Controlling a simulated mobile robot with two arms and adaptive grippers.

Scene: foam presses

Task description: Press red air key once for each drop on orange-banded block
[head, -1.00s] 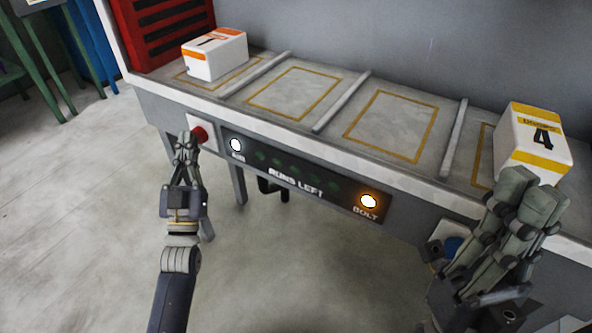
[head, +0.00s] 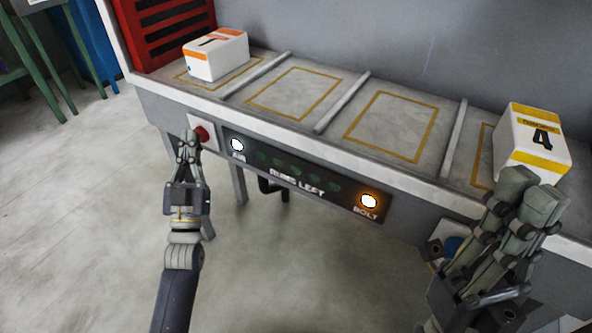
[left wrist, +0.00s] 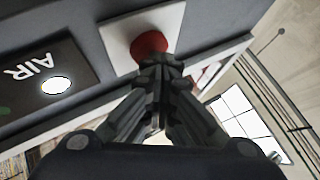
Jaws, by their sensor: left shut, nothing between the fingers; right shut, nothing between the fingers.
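The orange-banded white block (head: 214,62) sits in the leftmost bay of the bench, with a dark mark like a 1 on its top. The red air key (head: 202,134) is on a pale plate on the bench front; it also shows in the left wrist view (left wrist: 149,43). My left gripper (head: 189,137) is shut and empty, its tips right at the key; whether they touch it I cannot tell. It fills the middle of the left wrist view (left wrist: 160,68). My right gripper (head: 530,185) is shut and empty, in front of the bench's right end.
A yellow-banded block marked 4 (head: 530,150) stands at the right. A blue key (head: 453,245) is partly hidden by my right gripper. The panel (head: 300,180) reads RUNS LEFT, with dim green dots. Its AIR lamp (head: 237,145) and BOLT lamp (head: 369,201) are lit. Two middle bays are empty.

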